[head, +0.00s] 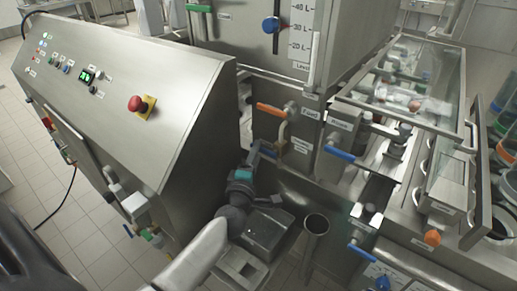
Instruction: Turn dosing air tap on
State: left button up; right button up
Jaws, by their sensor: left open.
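The labels beside the taps are too small to read, so I cannot tell which is the dosing air tap. Candidates on the machine front are an orange lever (272,109), a blue lever (340,153) and a lower blue lever (361,252). My left gripper (260,156) is at the end of my arm, low in front of the machine. It is open, with no held object visible. It is left of the blue lever and below the orange one, apparently apart from both. My right gripper is not in view.
A sloped steel control cabinet (150,70) with a red emergency stop (137,104) stands left of my gripper. A hopper (245,30) with a level scale rises behind. A glass-covered section (425,70) lies right.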

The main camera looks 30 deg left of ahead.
pick_arm(q)
jog(key=shift+x, duration=1.5)
jog(key=shift+c, duration=0.3)
grip_shut()
jog(key=shift+f, duration=0.1)
